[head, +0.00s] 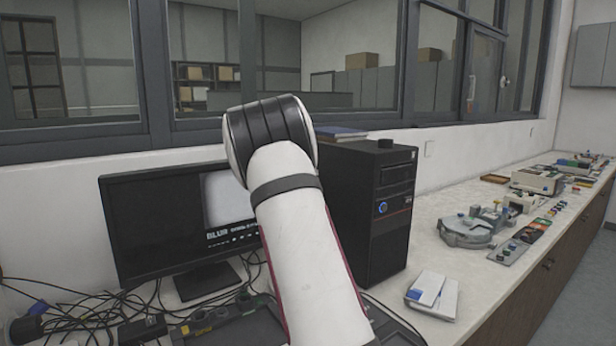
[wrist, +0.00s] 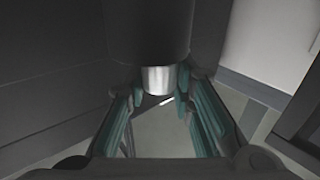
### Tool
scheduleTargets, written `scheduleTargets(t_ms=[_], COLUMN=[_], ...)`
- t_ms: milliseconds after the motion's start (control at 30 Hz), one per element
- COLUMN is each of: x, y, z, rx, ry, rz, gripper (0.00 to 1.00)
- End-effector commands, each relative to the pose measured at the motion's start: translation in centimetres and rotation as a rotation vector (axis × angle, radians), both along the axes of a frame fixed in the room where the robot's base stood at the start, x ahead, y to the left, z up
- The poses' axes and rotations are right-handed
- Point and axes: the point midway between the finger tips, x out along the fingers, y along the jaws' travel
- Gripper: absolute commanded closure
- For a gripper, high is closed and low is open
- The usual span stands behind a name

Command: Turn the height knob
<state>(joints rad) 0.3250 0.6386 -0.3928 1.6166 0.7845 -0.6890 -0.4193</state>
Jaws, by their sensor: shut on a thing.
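In the wrist view, a short silver cylinder (wrist: 158,79), which I take to be the height knob, sticks out below a wide dark cylinder (wrist: 150,35). My gripper (wrist: 158,88) has its teal-padded fingers on either side of the silver part, shut on it at the fingertips. The lower end of the knob and the exact contact are partly hidden by the fingers. In the head view my white arm reaches up and away over the bench, and the gripper and knob are out of sight there.
A monitor (head: 150,228) stands left of my arm and a black computer tower (head: 372,215) right of it. Loose cables (head: 90,312) lie at the lower left. A white box (head: 432,294) and several devices are along the bench. Large dark flat surfaces surround the gripper in the wrist view.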

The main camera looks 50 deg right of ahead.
Motion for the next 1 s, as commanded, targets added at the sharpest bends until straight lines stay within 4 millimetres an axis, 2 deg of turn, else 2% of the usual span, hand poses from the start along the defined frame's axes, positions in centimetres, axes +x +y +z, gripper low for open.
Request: scheduleTargets(t_ms=[1000], x=[-0.43], y=[-0.20], z=[0.21], rx=[0.002], ry=[0.001], rz=[0.649], gripper=[1.00])
